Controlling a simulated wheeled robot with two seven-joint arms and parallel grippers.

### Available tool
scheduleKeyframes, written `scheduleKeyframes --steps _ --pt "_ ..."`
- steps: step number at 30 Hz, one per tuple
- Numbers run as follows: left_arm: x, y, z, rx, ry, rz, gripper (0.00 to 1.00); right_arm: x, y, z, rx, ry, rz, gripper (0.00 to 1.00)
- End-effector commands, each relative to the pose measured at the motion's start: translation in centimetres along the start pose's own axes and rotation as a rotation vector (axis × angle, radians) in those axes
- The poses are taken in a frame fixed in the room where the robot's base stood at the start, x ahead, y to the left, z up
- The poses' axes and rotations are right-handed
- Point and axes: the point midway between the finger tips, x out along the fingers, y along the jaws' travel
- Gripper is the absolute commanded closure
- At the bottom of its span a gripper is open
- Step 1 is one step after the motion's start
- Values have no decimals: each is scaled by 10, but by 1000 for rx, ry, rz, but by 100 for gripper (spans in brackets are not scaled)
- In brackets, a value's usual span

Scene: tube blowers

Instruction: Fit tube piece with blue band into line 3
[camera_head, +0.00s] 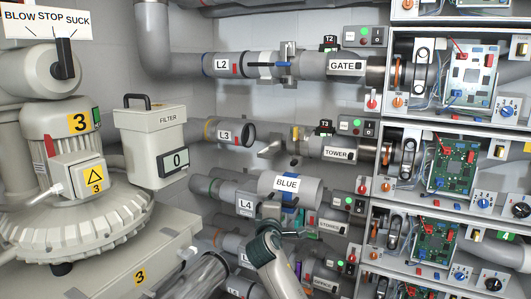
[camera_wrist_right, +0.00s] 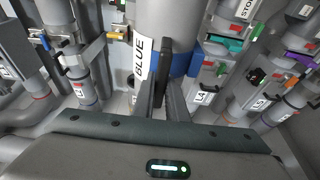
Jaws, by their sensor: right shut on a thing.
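The tube piece (camera_head: 312,190) is a grey tube with a white BLUE label and a blue band (camera_head: 289,190). My right gripper (camera_head: 287,209) is shut on it from below and holds it nearly level, in front of line 4. My left gripper is not in view.
Line 2, marked L2 and GATE (camera_head: 345,66), runs above. Line 4's pipe (camera_head: 245,207) lies close behind the held piece. A blower (camera_head: 80,200) and FILTER box (camera_head: 152,145) stand left, shelves with circuit boards (camera_head: 455,165) right. A clear cylinder (camera_head: 200,277) is low in front.

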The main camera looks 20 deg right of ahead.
Motion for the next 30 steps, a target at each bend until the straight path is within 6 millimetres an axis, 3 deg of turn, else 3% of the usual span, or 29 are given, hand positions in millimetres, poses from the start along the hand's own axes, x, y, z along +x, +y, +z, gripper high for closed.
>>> scheduleKeyframes --steps 1,3,7,12,17,30 --pt "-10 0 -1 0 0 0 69 17 25 -6 4 -17 4 100" --pt "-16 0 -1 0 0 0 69 38 45 -12 3 -36 4 100" --pt "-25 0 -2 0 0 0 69 66 79 -27 3 -54 4 100" --pt "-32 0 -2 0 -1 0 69 87 108 -46 0 -54 5 100" --pt "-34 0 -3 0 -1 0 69 94 118 -54 -2 -51 5 100" --pt "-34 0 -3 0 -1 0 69 94 119 -55 -2 -50 7 100"
